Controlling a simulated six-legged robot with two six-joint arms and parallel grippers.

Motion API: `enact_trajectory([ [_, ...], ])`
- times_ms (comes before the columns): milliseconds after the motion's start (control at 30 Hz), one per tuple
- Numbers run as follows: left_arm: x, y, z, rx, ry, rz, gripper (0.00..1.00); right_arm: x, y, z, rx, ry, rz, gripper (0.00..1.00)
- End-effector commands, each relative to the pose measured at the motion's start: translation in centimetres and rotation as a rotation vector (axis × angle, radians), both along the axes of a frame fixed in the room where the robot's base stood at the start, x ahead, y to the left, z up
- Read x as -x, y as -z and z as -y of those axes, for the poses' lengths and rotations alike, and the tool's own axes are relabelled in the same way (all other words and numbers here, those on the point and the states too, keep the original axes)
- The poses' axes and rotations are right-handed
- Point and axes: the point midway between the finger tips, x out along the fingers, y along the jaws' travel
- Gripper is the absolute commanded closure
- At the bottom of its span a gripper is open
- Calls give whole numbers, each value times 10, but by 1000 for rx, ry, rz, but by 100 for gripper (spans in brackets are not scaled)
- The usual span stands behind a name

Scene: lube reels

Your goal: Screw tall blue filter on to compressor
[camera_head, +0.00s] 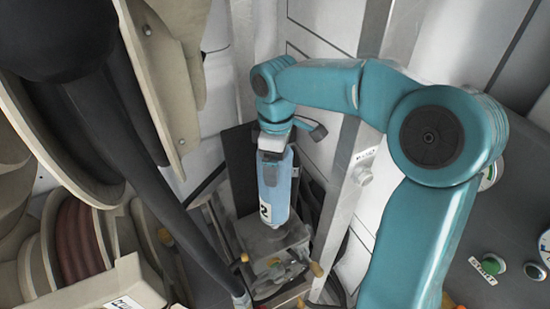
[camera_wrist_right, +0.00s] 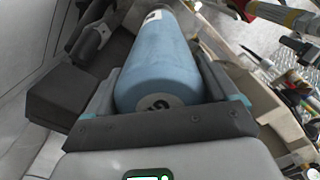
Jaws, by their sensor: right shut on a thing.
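The tall blue filter (camera_head: 278,190) hangs upright below my right gripper (camera_head: 273,150) in the head view, with a white label marked "2" near its lower end. The right gripper is shut around the filter's upper part. In the right wrist view, the filter (camera_wrist_right: 158,62) lies between the two dark fingers of the right gripper (camera_wrist_right: 160,95), its near end showing a round dark mark. The compressor (camera_head: 272,240) is a grey block directly below the filter. The filter's lower end meets its top in the picture; I cannot tell if they touch. My left gripper is not in view.
Hose reels (camera_head: 75,240) and a thick dark hose crowd the left side. A grey wall panel with a green button (camera_head: 490,265) is at the lower right. A metal post (camera_head: 350,160) stands close right of the filter. Wooden-handled valves (camera_head: 316,269) sit around the compressor.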

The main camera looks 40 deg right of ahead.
Motion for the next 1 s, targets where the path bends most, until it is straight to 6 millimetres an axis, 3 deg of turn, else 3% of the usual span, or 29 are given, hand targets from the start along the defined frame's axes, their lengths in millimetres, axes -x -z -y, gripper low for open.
enact_trajectory([
  [633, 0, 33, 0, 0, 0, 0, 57, -2, 44, 1, 1, 0, 1, 86],
  [1000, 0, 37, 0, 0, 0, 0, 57, -2, 50, 1, 0, 0, 1, 86],
])
